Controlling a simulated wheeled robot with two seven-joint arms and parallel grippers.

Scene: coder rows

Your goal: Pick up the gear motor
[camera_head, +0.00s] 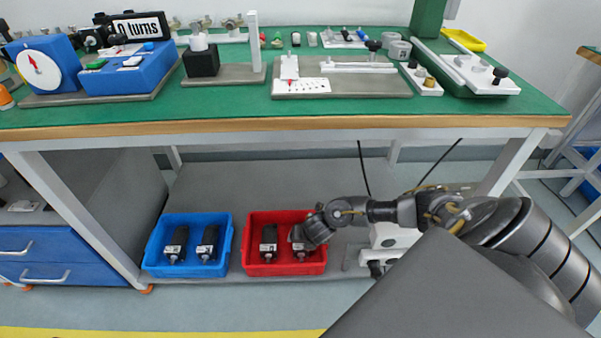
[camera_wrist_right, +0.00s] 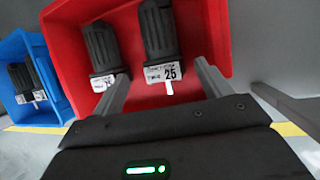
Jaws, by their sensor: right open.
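Dark gear motors with white labels stand in two bins on the lower shelf. The red bin (camera_head: 255,270) holds two, a left motor (camera_head: 268,240) and a right motor (camera_head: 300,254) partly covered by my right gripper (camera_head: 304,240). In the right wrist view my right gripper (camera_wrist_right: 160,68) is open, its fingers on either side of the end of the motor labelled 25 (camera_wrist_right: 158,30). I cannot tell whether they touch it. The other red-bin motor (camera_wrist_right: 102,48) is left of the fingers. The blue bin (camera_head: 160,269) holds two more motors (camera_head: 177,240) (camera_head: 208,240). My left gripper is not in view.
The green bench top (camera_head: 200,112) with its wooden front edge (camera_head: 300,127) overhangs the shelf (camera_head: 260,185). A white and grey fixture (camera_head: 392,237) stands right of the red bin. Blue drawers (camera_head: 50,243) stand at the left.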

